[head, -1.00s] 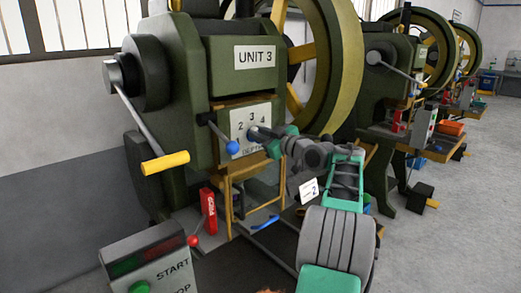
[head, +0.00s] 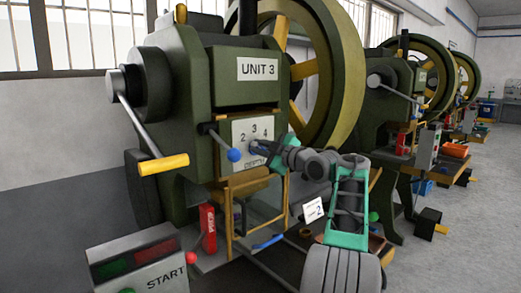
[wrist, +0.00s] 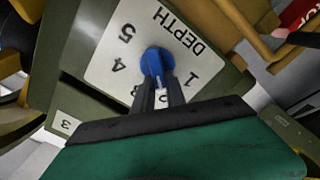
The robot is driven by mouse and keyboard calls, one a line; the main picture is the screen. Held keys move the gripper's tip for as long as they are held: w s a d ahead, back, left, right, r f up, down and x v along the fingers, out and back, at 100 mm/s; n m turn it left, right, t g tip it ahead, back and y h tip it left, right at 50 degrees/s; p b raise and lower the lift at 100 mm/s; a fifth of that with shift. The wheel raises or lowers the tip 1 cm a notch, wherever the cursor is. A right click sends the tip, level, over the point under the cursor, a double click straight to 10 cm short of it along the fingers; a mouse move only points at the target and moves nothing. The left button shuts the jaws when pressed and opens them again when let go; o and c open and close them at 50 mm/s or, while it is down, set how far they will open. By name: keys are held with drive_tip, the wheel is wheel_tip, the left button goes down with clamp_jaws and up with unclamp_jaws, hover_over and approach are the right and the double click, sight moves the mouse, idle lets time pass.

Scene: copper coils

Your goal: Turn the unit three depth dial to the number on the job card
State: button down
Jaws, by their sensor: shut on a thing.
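The depth dial is a blue knob (wrist: 157,62) on a white plate (head: 240,131) under the UNIT 3 sign on the green press. In the wrist view the plate is upside down, with 5, 4, 2 and 1 readable and 3 partly covered by the fingers. My gripper (wrist: 158,84) is shut on the blue knob, its dark fingers on either side. In the head view my gripper (head: 276,150) reaches the plate from the right and mostly hides the knob. I cannot tell which number it points to. A white job card (head: 314,210) reads 2.
A grey lever with a blue ball (head: 234,155) crosses left of the plate. A yellow-handled crank (head: 163,164) is farther left. A yellow-framed guard (head: 263,213) is below, and a START box (head: 140,262) at front left. More presses stand at right.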

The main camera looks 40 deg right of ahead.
drive_tip(key=c, duration=1.4)
unclamp_jaws()
drive_tip(key=shift+o, duration=0.2)
drive_tip(key=s, duration=0.7)
drive_tip(key=shift+s, duration=0.4)
drive_tip(key=shift+d, duration=0.15)
